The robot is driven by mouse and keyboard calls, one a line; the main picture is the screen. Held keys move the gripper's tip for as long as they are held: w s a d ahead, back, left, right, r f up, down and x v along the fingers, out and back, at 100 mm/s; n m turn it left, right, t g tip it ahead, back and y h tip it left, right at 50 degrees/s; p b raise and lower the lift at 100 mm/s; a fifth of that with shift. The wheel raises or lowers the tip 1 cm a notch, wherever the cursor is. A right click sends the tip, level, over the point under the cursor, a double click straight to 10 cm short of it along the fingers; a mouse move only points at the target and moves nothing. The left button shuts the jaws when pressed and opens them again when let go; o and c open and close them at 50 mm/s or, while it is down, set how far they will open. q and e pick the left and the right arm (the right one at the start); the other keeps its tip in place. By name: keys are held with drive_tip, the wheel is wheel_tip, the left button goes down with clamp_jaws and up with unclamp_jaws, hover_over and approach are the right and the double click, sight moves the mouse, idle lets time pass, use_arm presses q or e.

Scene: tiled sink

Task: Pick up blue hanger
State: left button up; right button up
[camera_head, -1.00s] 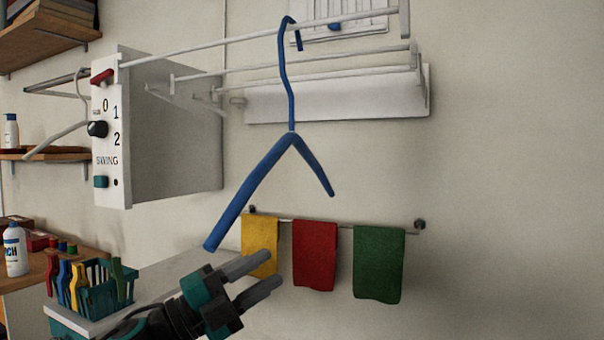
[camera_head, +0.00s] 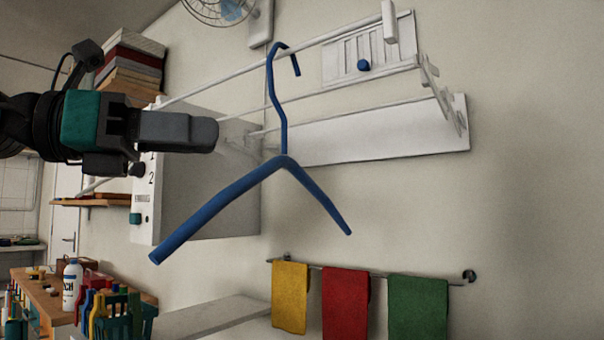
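The blue hanger (camera_head: 285,165) hangs by its hook over a front bar of the white wall rack (camera_head: 340,35). Its two arms slope down freely, the left one longer in the picture. My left gripper (camera_head: 215,134) comes in from the left, level with the hanger's straight neck and to the left of it. A visible gap separates the fingertips from the neck. Its fingers overlap from this side, so their opening does not show. It holds nothing that I can see. My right gripper is not in view.
A white control box (camera_head: 200,200) with a knob stands behind and below my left gripper. Yellow (camera_head: 290,297), red (camera_head: 345,303) and green (camera_head: 418,307) towels hang on a rail below. A teal basket (camera_head: 125,322) is at lower left. The right wall is clear.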

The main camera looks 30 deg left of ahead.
sight(284, 141)
use_arm(q)
drive_tip(key=p+x, duration=0.6)
drive_tip(key=x, duration=0.1)
drive_tip(key=p+x, duration=0.3)
drive_tip(key=x, duration=0.1)
drive_tip(key=shift+s+d+r+p, duration=0.3)
drive_tip(key=shift+s+d, duration=0.05)
drive_tip(key=shift+w+d+f+p, duration=0.25)
drive_tip(key=shift+w+d+p, duration=0.1)
drive_tip(key=shift+w+p, duration=0.15)
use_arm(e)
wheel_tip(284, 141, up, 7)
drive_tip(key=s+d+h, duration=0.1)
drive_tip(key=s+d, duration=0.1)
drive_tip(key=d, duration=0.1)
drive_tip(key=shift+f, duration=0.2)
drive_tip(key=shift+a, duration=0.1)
use_arm(q)
clamp_jaws()
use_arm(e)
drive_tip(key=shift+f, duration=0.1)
